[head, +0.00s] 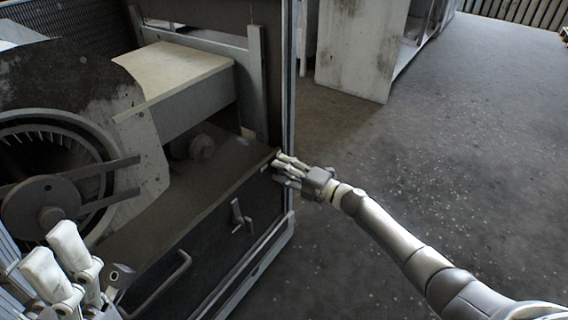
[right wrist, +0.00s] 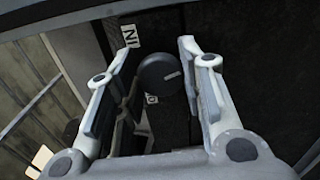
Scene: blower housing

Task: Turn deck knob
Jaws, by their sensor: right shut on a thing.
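The deck knob (right wrist: 158,74) is a dark grey round knob with a light index mark, seen in the right wrist view between the two fingers of my right gripper (right wrist: 157,82). The gripper is shut on it. In the head view my right gripper (head: 280,168) is at the far right end of the dark deck (head: 195,215), and its fingers hide the knob there. White labels (right wrist: 130,36) with dark letters sit near the knob, partly covered. My left gripper (head: 58,262) is at the lower left, empty as far as I see; its jaw gap is not clear.
The blower wheel (head: 60,170) and its worn housing (head: 85,85) stand at the left. A handle (head: 160,285) and a latch (head: 240,215) project from the front panel below the deck. A metal post (head: 290,80) rises beside my right gripper. The floor at right is open.

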